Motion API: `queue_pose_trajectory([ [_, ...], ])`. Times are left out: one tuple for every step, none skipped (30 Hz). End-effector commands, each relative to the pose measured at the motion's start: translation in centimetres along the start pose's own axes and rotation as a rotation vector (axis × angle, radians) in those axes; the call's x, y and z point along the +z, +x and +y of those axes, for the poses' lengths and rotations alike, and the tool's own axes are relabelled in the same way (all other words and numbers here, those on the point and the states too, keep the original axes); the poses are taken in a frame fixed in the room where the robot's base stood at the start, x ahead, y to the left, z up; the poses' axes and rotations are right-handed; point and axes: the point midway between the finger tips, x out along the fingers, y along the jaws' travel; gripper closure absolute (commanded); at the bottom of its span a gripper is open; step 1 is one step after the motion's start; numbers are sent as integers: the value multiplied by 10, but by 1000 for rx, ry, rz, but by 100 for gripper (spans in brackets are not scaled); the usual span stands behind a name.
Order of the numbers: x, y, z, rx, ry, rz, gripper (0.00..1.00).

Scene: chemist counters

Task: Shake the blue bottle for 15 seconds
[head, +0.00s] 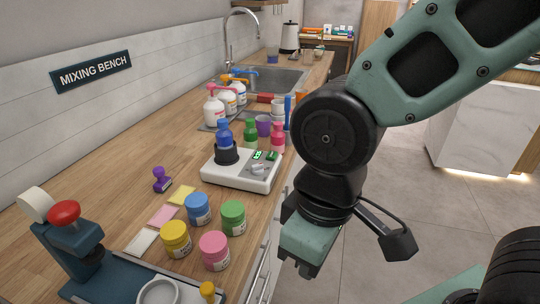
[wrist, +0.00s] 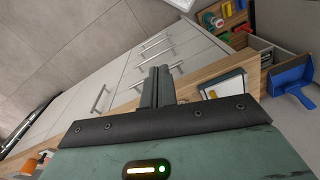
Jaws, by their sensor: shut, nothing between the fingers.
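The blue bottle (head: 224,136) stands upright in the black round holder (head: 226,155) on the white mixing device (head: 240,172), on the wooden counter. The device has small green displays on its right part. My gripper (head: 300,266) is in front of the counter edge, to the right of and nearer than the device, apart from the bottle. In the wrist view its two fingers (wrist: 158,86) are together with nothing between them. The bottle is not seen in the wrist view.
Green (head: 250,134) and pink (head: 277,138) bottles stand just behind the device. Blue (head: 198,209), green (head: 233,217), yellow (head: 176,239) and pink (head: 214,250) jars stand in front of it. A red-knobbed press (head: 70,240) is at left. Drawers with handles (wrist: 103,97) lie below the counter.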

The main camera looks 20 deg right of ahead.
Motion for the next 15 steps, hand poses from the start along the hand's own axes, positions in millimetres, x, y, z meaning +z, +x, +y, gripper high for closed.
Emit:
queue_pose_trajectory([
  [-2, -1, 1, 1, -2, 3, 100],
  [-4, -3, 3, 2, -6, 7, 100],
  [-9, -6, 6, 4, -13, 16, 100],
  [-14, -8, 9, 7, -21, 27, 100],
  [-21, -12, 14, 13, -34, 41, 100],
  [-32, -16, 22, 20, -54, 64, 100],
  [-42, -21, 30, 27, -73, 85, 100],
  [-54, -25, 38, 37, -97, 111, 100],
  [-69, -31, 52, 50, -132, 146, 100],
  [-82, -36, 63, 62, -161, 176, 100],
  [-95, -41, 75, 76, -194, 207, 100],
  [-112, -47, 91, 95, -238, 251, 100],
  [-124, -51, 104, 110, -273, 283, 100],
  [-136, -55, 118, 127, -310, 316, 100],
  [-150, -60, 135, 148, -358, 360, 100],
])
